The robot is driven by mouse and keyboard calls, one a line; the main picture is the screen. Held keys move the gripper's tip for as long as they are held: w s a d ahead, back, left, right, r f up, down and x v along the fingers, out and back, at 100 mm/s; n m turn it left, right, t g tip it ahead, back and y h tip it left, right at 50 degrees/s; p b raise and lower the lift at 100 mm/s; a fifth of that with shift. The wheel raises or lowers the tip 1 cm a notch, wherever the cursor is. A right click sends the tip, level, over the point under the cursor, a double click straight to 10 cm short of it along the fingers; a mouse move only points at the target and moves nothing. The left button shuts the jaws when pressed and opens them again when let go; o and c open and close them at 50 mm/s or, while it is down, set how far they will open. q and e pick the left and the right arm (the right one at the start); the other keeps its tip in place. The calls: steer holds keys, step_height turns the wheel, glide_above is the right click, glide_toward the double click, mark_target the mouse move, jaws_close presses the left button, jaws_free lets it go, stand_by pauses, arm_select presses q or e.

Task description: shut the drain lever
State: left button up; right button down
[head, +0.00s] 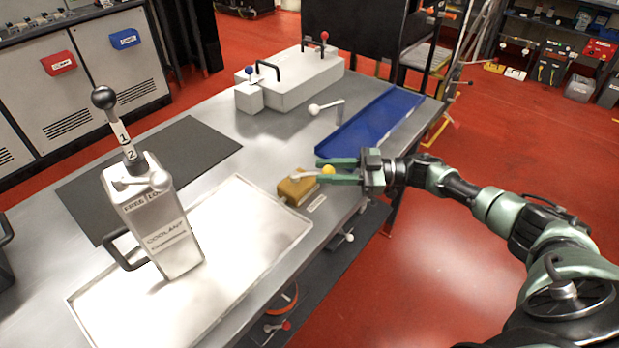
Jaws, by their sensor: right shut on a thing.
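A brass-yellow valve block (295,189) sits at the table's front right edge, beside the tray. A yellow ball knob (328,169) shows just beyond the block, likely the drain lever's end; the lever's shaft is mostly hidden. My right gripper (326,170) reaches in from the right, with its two green fingers on either side of the yellow knob, shut on it. A small label (317,203) lies beside the block, too small to read. My left gripper is not in view.
A coolant canister (165,232) with a black-knobbed column stands in a shallow metal tray (285,222). A dark mat (190,145), a blue tray (375,118), a white-knobbed lever (325,106) and a grey box with handles (300,78) are on the table (255,150).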

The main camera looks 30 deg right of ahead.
steer(key=shift+w+d+r, duration=0.1)
steer(key=shift+d, duration=0.05)
steer(key=shift+w+r, duration=0.1)
steer(key=c, duration=1.3)
jaws_free()
steer(key=shift+o, duration=1)
steer(key=shift+w+f, duration=0.15)
steer(key=shift+f, duration=0.05)
